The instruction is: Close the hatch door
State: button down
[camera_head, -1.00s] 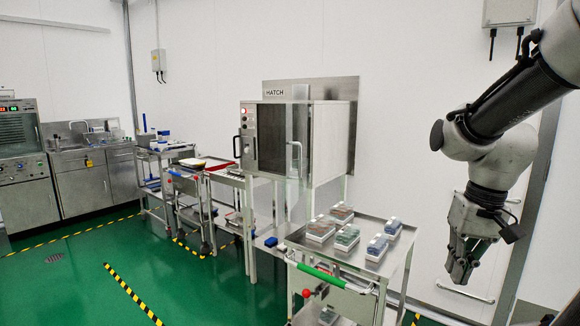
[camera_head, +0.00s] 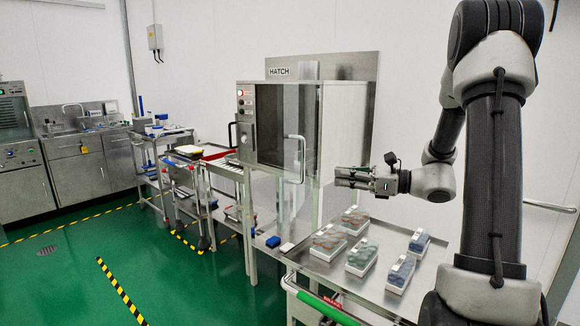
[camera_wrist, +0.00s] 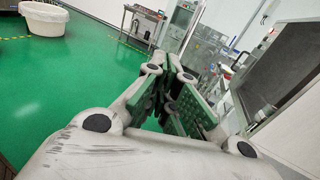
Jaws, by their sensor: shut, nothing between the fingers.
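The steel hatch (camera_head: 345,130) stands against the back wall, under a plate reading HATCH. Its front has a dark window and a see-through door panel (camera_head: 302,110) with a long upright handle (camera_head: 300,160). The panel looks swung outward, but its exact angle is hard to tell. My gripper (camera_head: 340,177) is shut and empty. It points left in the head view, to the right of the handle and apart from it in the picture. In the wrist view, the green-padded fingers of my gripper (camera_wrist: 172,75) point away from the camera, with the hatch's dark front (camera_wrist: 275,75) on the right.
A steel cart (camera_head: 330,265) with several small sample boxes (camera_head: 361,257) on top stands below my gripper, in front of the hatch. It has a green push bar (camera_head: 325,308). Racks and a sink (camera_head: 75,130) are at left.

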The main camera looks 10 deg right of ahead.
send_near(284, 168)
jog(key=shift+m, duration=0.4)
jog(key=x, duration=0.7)
jog(key=shift+w+d+f, duration=0.1)
jog(key=shift+w+f, duration=0.05)
jog(key=shift+w, duration=0.05)
